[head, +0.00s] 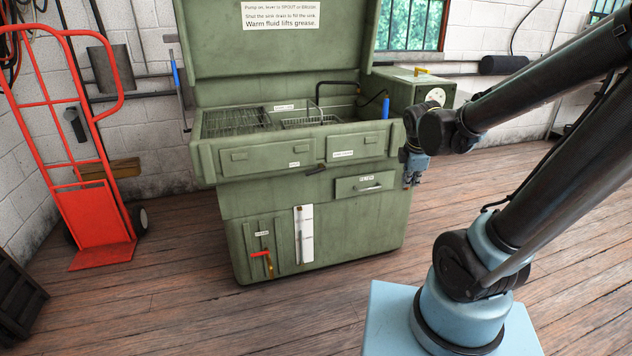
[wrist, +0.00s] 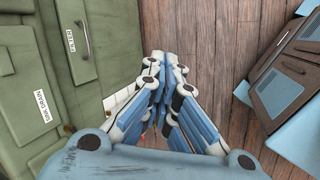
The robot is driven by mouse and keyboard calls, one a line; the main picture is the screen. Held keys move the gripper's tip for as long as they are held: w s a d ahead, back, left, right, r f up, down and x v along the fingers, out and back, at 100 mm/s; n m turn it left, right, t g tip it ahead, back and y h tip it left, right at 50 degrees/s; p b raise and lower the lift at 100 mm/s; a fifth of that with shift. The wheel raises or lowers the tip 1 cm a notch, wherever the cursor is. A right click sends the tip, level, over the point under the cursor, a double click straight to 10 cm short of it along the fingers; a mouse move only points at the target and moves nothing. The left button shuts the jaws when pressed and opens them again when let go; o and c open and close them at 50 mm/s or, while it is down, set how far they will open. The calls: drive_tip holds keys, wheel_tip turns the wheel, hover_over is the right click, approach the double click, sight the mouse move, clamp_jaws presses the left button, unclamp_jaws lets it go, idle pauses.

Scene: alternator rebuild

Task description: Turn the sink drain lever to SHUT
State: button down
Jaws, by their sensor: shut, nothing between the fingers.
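The green parts washer (head: 300,210) has a small dark lever (head: 316,171) on its front, just below the sink rim, lying nearly level. A label (head: 343,154) sits above and right of it; the wrist view reads SINK DRAIN on this label (wrist: 43,112). A smaller label (head: 294,164) is left of the lever, too small to read. The lever is not clearly visible in the wrist view. My gripper (head: 410,184) points down beside the washer's right front corner, apart from the lever and to its right. In the wrist view the fingers (wrist: 164,85) are together and empty.
A FILTER drawer (head: 366,186) with a handle lies between lever and gripper. A red-handled valve (head: 262,254) and white strip (head: 304,235) are low on the front. A red hand truck (head: 95,225) stands left. The floor before the washer is clear.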

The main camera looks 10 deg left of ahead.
drive_tip(key=w+a+f+n+t+y, duration=0.1)
drive_tip(key=w+a+f+n, duration=0.1)
drive_tip(key=a+n, duration=0.7)
drive_tip(key=w+a+f+n+t+y, duration=0.1)
drive_tip(key=w+a+f+n, duration=0.15)
drive_tip(key=a+n, duration=0.6)
drive_tip(key=w+a+f+n+t+y, duration=0.1)
drive_tip(key=a+f+n, duration=0.3)
drive_tip(key=a, duration=0.8)
drive_tip(key=w+a+f+n, duration=0.1)
drive_tip(key=w+a+f, duration=0.1)
drive_tip(key=w, duration=0.4)
drive_tip(key=shift+w+a+f, duration=0.2)
drive_tip(key=shift+w+a, duration=0.2)
drive_tip(key=shift+a, duration=0.4)
drive_tip(key=shift+r, duration=0.1)
